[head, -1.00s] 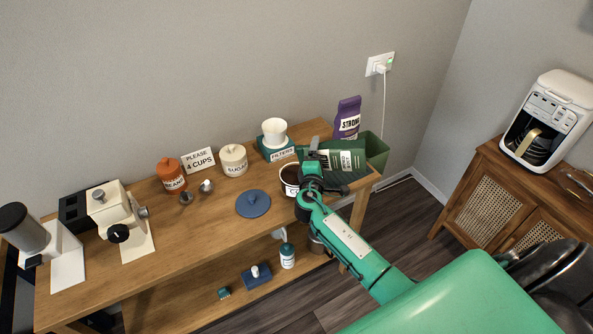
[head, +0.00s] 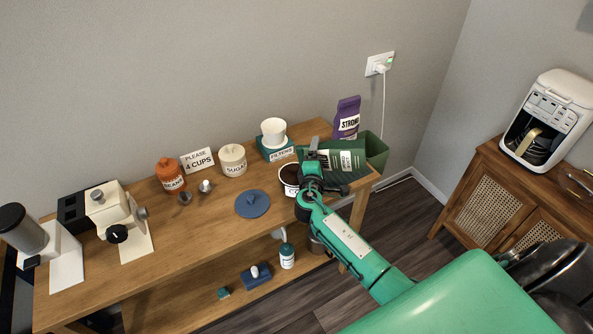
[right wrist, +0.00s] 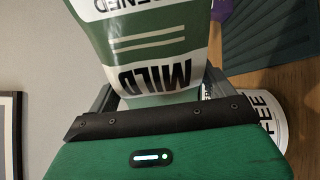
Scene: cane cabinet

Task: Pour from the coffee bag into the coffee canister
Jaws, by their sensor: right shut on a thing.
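The coffee bag (head: 345,158) is green with a white band and lies tipped on its side in the air near the right end of the wooden table. It also shows in the right wrist view (right wrist: 150,35), where its label reads MILD. My right gripper (head: 313,168) is shut on the bag. The coffee canister (head: 290,188) is white, open, and dark inside. It stands just left of my right gripper, which partly hides it. Its lettering shows at the right of the right wrist view (right wrist: 271,125). The bag's mouth is hard to make out. My left gripper is not in view.
A blue lid (head: 253,204) lies left of the canister. A filter box (head: 277,150) with a white cup, a sugar jar (head: 232,162) and a purple STRONG bag (head: 346,120) stand behind. A green bin (head: 377,152) is at the table's right end.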

